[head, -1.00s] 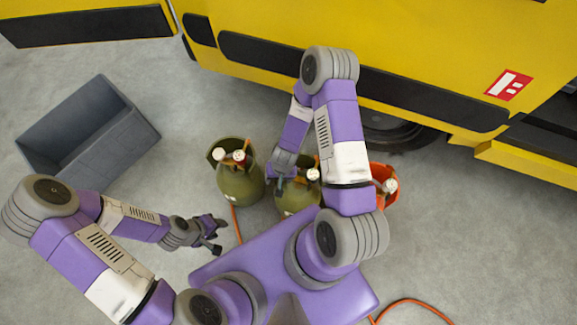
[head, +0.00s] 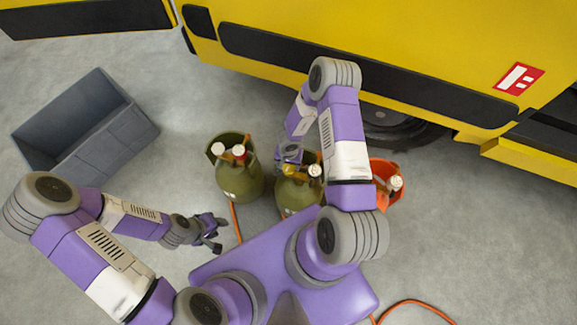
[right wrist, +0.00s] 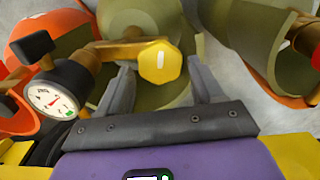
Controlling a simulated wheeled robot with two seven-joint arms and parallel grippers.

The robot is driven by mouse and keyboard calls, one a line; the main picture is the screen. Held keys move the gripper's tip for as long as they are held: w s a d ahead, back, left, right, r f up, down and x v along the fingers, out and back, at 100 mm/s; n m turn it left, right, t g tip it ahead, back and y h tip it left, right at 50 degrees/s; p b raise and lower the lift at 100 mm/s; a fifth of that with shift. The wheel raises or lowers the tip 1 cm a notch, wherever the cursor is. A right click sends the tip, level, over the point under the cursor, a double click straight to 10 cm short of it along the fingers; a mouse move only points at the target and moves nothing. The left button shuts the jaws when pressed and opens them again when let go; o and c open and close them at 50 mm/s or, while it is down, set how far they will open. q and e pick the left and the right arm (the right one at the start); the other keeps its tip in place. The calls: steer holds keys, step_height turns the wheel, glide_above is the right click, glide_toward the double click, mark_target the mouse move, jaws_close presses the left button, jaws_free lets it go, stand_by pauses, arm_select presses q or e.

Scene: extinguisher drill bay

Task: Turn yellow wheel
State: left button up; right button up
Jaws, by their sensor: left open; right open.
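The yellow wheel (right wrist: 159,62) is on a brass valve atop an olive green cylinder (right wrist: 140,20). In the right wrist view it sits between the fingers of my right gripper (right wrist: 163,80), which is open, with a gap on each side of the wheel. A round pressure gauge (right wrist: 53,98) is on the left of the same valve. In the head view this middle cylinder (head: 296,195) stands below my right gripper (head: 288,155), and a bit of yellow shows there. My left gripper (head: 216,232) is open and empty, low at the left, apart from the cylinders.
Another olive cylinder (head: 238,180) stands at left and an orange one (head: 384,185) at right, partly behind my arm. A grey crate (head: 85,130) lies at far left. A yellow vehicle (head: 400,40) closes off the back. An orange hose (head: 420,303) runs on the floor.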

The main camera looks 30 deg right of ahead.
steer(key=shift+f, duration=0.85)
steer(key=c, duration=0.8)
steer(key=shift+o, duration=0.2)
